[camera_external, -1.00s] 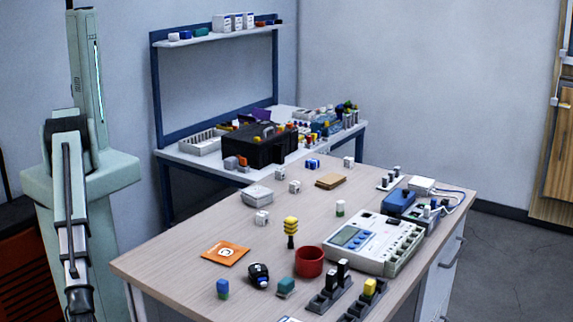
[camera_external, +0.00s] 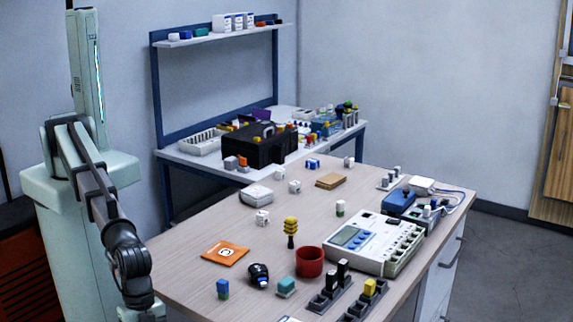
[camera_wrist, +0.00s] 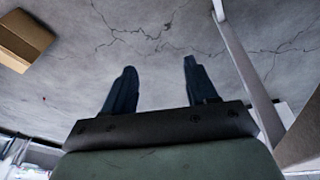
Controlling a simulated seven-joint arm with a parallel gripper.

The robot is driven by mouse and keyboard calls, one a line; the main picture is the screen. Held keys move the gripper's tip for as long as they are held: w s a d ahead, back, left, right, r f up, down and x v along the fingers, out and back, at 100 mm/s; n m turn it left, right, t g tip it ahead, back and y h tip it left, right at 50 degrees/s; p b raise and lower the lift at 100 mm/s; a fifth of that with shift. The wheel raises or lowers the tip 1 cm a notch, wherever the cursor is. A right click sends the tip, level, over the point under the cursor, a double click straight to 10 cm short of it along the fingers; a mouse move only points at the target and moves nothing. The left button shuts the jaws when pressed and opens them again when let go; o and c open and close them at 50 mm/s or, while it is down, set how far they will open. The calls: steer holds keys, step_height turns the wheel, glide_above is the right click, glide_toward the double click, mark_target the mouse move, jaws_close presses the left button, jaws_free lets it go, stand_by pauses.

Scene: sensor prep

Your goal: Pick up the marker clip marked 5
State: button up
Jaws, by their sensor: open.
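My gripper (camera_wrist: 159,68) shows in the wrist view with its two dark fingers spread apart. Nothing is between them, and behind them is a cracked grey floor. In the external view my arm hangs at the left end of the table, and its fingers are out of frame. Small white blocks with dark marks stand on the table: one in the middle (camera_external: 262,218), one farther back (camera_external: 295,187) and one at the far edge (camera_external: 349,162). A white block with blue (camera_external: 312,163) is also at the back. I cannot read a 5 on any piece, so I cannot tell which is the clip.
The wooden table (camera_external: 190,275) also holds a red cup (camera_external: 309,262), a yellow-topped tool (camera_external: 291,229), an orange card (camera_external: 225,253), a white instrument (camera_external: 375,243) and dark racks (camera_external: 330,295). A cardboard box (camera_wrist: 24,40) shows at the wrist view's upper left.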

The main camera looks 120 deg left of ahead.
steer(key=w+a+r+n, duration=0.35)
steer(key=a+r, duration=0.65)
steer(key=r, duration=0.4)
steer(key=w+a+r+n, duration=0.3)
steer(key=a+r+n, duration=0.1)
steer(key=a+r, duration=0.75)
steer(key=n+g+y, duration=0.2)
steer(key=n, duration=1.3)
glide_above(262, 213)
step_height(262, 213, down, 8)
steer(key=shift+s+a, duration=0.15)
steer(key=shift+w+d+f, duration=0.1)
steer(key=shift+f, duration=1.35)
steer(key=shift+w+d+f, duration=0.1)
steer(key=shift+f, duration=1.35)
jaws_close()
steer(key=shift+r, duration=0.1)
